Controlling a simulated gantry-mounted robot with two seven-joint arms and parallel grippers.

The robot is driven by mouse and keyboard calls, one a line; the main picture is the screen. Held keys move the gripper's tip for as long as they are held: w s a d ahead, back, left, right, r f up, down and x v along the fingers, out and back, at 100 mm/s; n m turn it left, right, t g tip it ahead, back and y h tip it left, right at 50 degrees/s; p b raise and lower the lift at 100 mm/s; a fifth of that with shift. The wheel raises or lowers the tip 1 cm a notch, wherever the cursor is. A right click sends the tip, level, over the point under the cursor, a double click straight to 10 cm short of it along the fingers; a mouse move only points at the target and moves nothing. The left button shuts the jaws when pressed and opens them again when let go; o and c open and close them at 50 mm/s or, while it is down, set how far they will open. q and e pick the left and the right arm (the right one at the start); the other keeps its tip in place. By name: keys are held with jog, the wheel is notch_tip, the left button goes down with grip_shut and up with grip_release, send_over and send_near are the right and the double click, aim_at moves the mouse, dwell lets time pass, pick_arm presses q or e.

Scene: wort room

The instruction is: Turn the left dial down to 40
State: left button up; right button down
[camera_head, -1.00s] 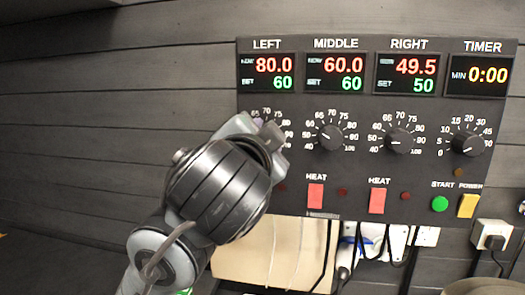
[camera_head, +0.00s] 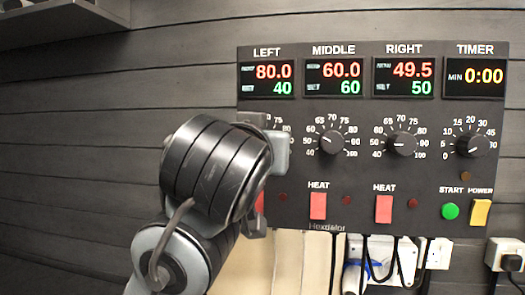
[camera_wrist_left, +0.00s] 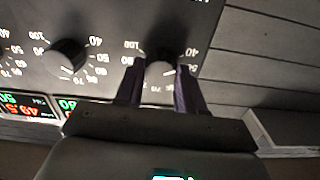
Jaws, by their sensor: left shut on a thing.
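The left dial (camera_wrist_left: 160,68) is a dark round knob on the black control panel (camera_head: 290,225). My left gripper (camera_head: 268,152) is at it, and its two purple-lined fingers are shut on the dial's two sides in the left wrist view. In the head view my gripper and wrist hide the dial and part of its scale. The left display (camera_head: 266,80) reads 80.0 in red and a set value of 40 in green. My right gripper is not in view.
The middle dial (camera_head: 331,143), right dial (camera_head: 402,144) and timer dial (camera_head: 470,145) are to the right. Below are red heat switches (camera_head: 318,206), a green start button (camera_head: 450,211) and a yellow power switch (camera_head: 480,212). Cables and sockets (camera_head: 438,253) are under the panel.

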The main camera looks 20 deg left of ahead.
pick_arm(q)
jog(key=shift+n, duration=0.4)
jog(key=o, duration=1)
jog(key=shift+o, duration=0.2)
jog(key=s+d+b, duration=0.1)
jog(key=s+d, duration=0.1)
jog(key=s, duration=0.8)
jog(key=shift+s, duration=0.35)
